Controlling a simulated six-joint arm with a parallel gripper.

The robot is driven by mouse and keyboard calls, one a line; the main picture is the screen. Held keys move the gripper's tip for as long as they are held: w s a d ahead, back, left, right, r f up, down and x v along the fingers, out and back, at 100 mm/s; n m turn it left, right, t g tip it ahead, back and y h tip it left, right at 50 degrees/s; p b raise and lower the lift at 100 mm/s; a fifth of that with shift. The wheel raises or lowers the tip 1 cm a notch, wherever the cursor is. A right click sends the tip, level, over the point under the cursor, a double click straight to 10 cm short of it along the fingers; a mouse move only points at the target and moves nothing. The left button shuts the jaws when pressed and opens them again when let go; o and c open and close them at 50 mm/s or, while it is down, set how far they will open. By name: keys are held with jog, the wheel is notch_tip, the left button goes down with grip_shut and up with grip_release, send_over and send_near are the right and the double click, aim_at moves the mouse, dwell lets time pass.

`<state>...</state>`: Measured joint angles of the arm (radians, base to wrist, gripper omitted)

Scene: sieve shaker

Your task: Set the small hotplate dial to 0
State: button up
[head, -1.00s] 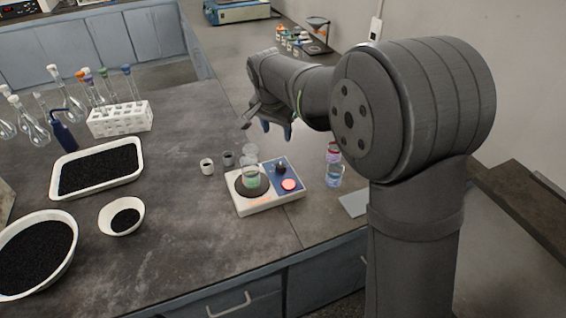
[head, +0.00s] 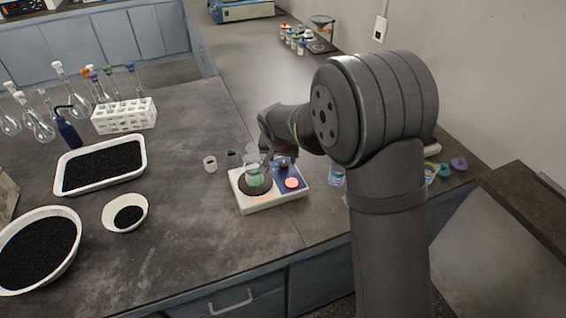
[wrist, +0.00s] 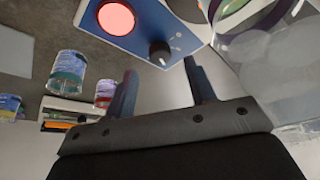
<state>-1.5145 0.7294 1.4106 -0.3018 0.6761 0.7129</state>
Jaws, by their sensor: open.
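The small hotplate (head: 262,199) is a white unit with a dark round plate and a blue panel at its right. The panel carries a dark dial (head: 283,165) and a lit pink-red disc (head: 292,183). In the wrist view the black dial (wrist: 160,52) stands on the blue panel (wrist: 140,30), with a pale pointer mark too small to read against the scale. My gripper (wrist: 160,78) is open and empty, its two fingers reaching toward the panel, with the dial just beyond and between the tips. In the head view my fingertips are largely hidden by the arm.
A glass beaker (head: 254,175) with green markings stands on the hotplate, close to my gripper; clear glass fills the wrist view's right side. A black-filled tray (head: 102,166) lies further left.

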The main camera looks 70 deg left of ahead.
aim_at(283, 165)
jog(key=shift+x, duration=2.25)
jog(key=c, duration=1)
